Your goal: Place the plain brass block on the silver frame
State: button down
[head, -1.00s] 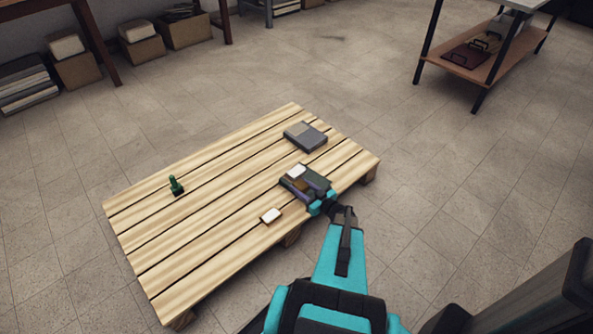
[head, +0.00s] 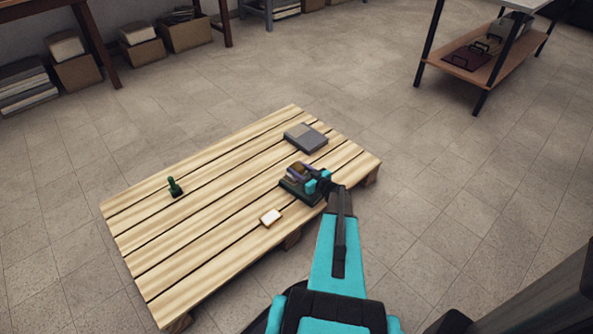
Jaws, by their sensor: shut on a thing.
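My gripper (head: 305,175) is over the near right part of the pallet, its fingers closed around a small brownish-gold block (head: 296,168), which looks like the plain brass block. The block appears raised above a dark flat cover (head: 299,196); the fingers and block hide much of that cover. A flat grey slab (head: 309,142) with a paler square panel (head: 299,131) lies farther back, left of the right corner. I cannot tell for sure which piece is the silver frame.
The wooden pallet (head: 200,235) carries a green peg-like piece (head: 174,187) at left and a small white-topped block (head: 270,217) near the front edge. Its middle is clear. A shelf rack (head: 470,62) and cardboard boxes (head: 80,71) stand away on the floor.

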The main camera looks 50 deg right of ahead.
aim_at(296, 162)
jog(key=shift+w+d+f+b, duration=0.1)
jog(key=shift+w+d+b, duration=0.25)
jog(key=shift+w+d, duration=1.05)
jog(key=shift+w+a, duration=0.1)
jog(key=shift+a, duration=0.05)
jog(key=shift+f+b, duration=0.8)
jog(key=shift+f, duration=0.95)
jog(key=shift+f, duration=0.1)
jog(key=c, duration=1.1)
grip_release()
jog(key=shift+f, duration=0.1)
jog(key=shift+s+a+r, duration=0.1)
jog(key=shift+s+r, duration=0.2)
jog(key=shift+s, duration=0.4)
jog(key=s+p, duration=0.1)
jog(key=s, duration=0.2)
jog(key=s+r+p, duration=0.1)
jog(key=s, duration=0.6)
jog(key=shift+s+a+r+p, duration=0.2)
jog(key=shift+s+a+p, duration=0.1)
jog(key=shift+a+p, duration=0.1)
